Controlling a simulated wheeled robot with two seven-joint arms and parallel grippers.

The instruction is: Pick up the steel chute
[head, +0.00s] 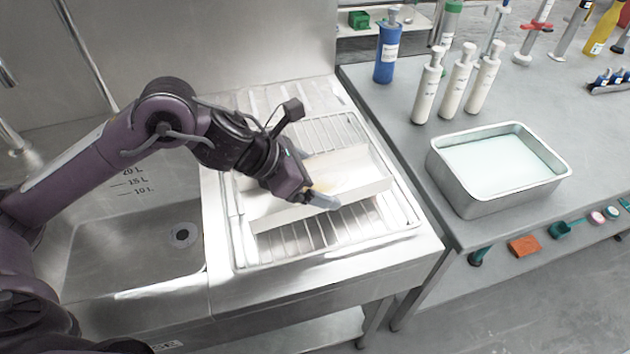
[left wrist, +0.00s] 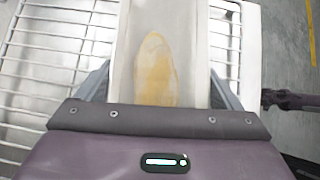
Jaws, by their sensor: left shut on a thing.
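The steel chute (head: 366,190) is a long, pale, open channel with raised side walls. It lies over the wire rack in the head view, and a yellow-brown stain shows on its floor. My left gripper (head: 320,196) is shut on the chute, with a grey finger outside its near wall. In the left wrist view the chute (left wrist: 160,30) runs straight up between the two fingers. The gripper hides part of its middle. I cannot tell whether the chute still touches the rack.
The wire rack (head: 335,258) sits on the steel drainboard, right of the sink basin (head: 130,250). A steel tub (head: 500,195) of pale liquid stands on the grey bench to the right. Several white bottles (head: 457,82) and a blue bottle (head: 387,50) stand behind it.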

